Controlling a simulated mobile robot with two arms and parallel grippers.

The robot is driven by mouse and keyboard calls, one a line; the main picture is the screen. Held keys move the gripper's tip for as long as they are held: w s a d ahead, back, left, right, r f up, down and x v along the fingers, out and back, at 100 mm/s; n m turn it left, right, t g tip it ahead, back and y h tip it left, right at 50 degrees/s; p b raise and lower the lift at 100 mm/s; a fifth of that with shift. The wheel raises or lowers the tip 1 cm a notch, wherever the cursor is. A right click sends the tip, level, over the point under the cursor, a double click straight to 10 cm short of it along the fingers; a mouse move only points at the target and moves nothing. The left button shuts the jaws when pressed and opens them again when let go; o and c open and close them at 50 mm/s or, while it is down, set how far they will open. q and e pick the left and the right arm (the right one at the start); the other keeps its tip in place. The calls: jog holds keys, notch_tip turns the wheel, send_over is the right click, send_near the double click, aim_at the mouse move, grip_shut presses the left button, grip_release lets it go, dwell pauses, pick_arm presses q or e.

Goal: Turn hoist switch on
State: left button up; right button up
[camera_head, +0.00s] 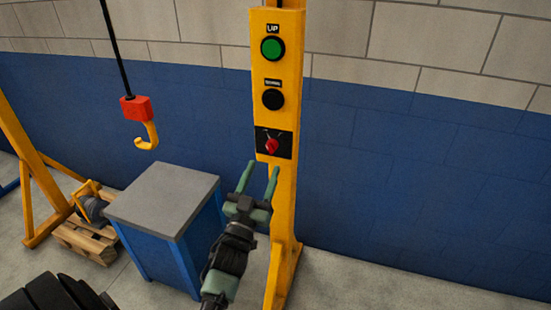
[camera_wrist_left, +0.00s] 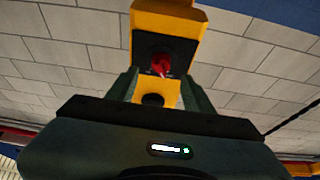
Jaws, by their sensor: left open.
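The hoist switch is a red rotary knob (camera_head: 271,146) on a black plate, low on the yellow control post (camera_head: 286,190). The green UP button (camera_head: 272,49) and a black button (camera_head: 273,99) sit above it. My left gripper (camera_head: 262,168) is open and empty, its two green fingers pointing up just below the switch plate. In the left wrist view the red knob (camera_wrist_left: 161,64) shows ahead, between and beyond the open fingers (camera_wrist_left: 160,88). The knob appears apart from the fingers. My right gripper is not in view.
A blue cabinet with a grey top (camera_head: 164,196) stands left of the post. A red hoist block with a yellow hook (camera_head: 137,110) hangs above it on a black cable. The blue wall right of the post is clear.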

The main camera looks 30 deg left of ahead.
aim_at(271, 147)
pick_arm(q)
jog(key=p+x, duration=0.1)
jog(key=x, duration=0.5)
jog(key=shift+w+a, duration=0.2)
jog(key=shift+w, duration=0.05)
grip_shut()
